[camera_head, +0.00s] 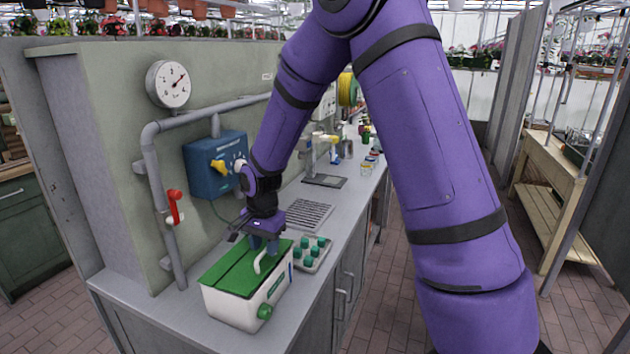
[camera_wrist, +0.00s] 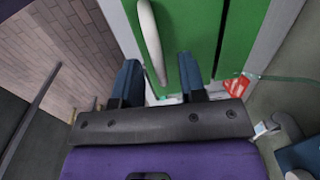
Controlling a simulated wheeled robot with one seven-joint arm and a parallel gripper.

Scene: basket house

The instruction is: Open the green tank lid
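The tank (camera_head: 230,309) is a white box with a flat green lid (camera_head: 229,273) and a green knob on its front, standing on the near end of the counter. The lid looks closed. A pale curved handle (camera_head: 264,262) rises from the lid; it also shows in the wrist view (camera_wrist: 151,38), running toward the space between my fingers. My gripper (camera_head: 264,247) is at the lid's far edge. In the wrist view its two blue fingers (camera_wrist: 161,82) are apart, with the handle's end between or just beyond them. I cannot tell whether they touch it.
A tray of green-capped bottles (camera_head: 313,254) stands close to the tank's right. A red-handled valve (camera_head: 174,207) and grey pipe are on the wall at left, with a blue box (camera_head: 212,160) behind. A drain grate (camera_head: 304,214) lies farther along the counter (camera_head: 343,219).

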